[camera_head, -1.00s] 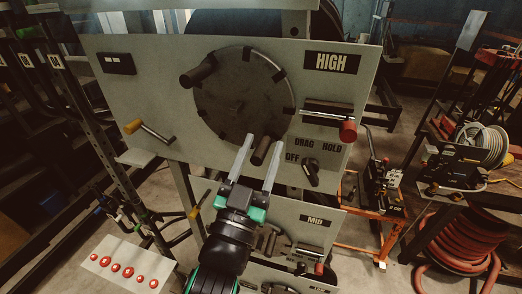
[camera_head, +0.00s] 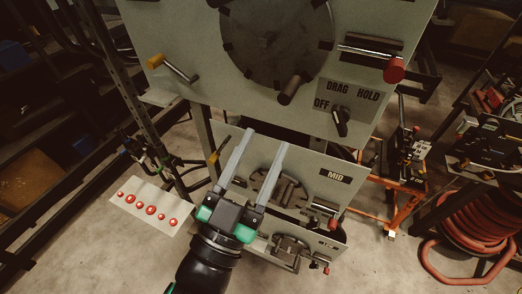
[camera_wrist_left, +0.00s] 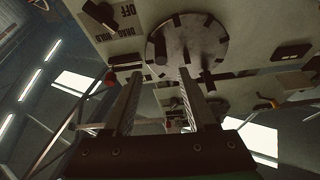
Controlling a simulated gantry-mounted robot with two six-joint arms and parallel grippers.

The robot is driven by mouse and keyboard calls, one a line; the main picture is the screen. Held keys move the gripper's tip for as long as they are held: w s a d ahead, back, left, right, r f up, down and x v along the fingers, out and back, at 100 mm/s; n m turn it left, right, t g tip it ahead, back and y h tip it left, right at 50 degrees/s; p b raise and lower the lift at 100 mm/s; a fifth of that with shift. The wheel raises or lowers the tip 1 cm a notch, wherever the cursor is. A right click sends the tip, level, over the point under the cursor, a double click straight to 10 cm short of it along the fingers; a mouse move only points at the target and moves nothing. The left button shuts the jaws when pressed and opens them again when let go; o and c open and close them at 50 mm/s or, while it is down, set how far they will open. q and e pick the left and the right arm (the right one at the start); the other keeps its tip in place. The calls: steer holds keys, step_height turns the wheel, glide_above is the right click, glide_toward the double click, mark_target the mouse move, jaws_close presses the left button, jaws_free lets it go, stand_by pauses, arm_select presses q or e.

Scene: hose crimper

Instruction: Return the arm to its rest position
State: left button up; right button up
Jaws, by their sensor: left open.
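My left gripper (camera_head: 262,143) is open and empty in the middle of the head view, with its two long grey fingers pointing up. It sits in front of the lower MID panel (camera_head: 308,168), below the large panel. The large panel (camera_head: 205,93) carries a dark round disc (camera_head: 277,45) with a short black handle (camera_head: 294,87); the fingertips appear apart from both. In the left wrist view the open fingers (camera_wrist_left: 158,78) show with the disc (camera_wrist_left: 188,45) beyond them. My right gripper is not in view.
A yellow-tipped lever (camera_head: 174,67), a red-knobbed lever (camera_head: 393,69) and a DRAG/HOLD/OFF knob (camera_head: 340,120) stick out of the large panel. A white board with red buttons (camera_head: 150,207) lies lower left. An orange-framed cart (camera_head: 398,200) and a coiled red hose (camera_head: 470,230) stand right.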

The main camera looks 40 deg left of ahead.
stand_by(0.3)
arm_select(q)
steer(key=a+r+n+y, duration=0.3)
steer(key=a+r, duration=0.1)
steer(key=r, duration=0.5)
steer(key=d+r+m+t+h+p, duration=0.2)
steer(key=r+h+p, duration=0.4)
steer(key=r, duration=0.6)
steer(key=d+r+m+t+h+p, duration=0.3)
steer(key=r+h+p, duration=0.3)
steer(key=r, duration=0.7)
steer(key=shift+d+r+m+t, duration=0.25)
steer(key=shift+m+t, duration=0.25)
steer(key=shift+m, duration=0.1)
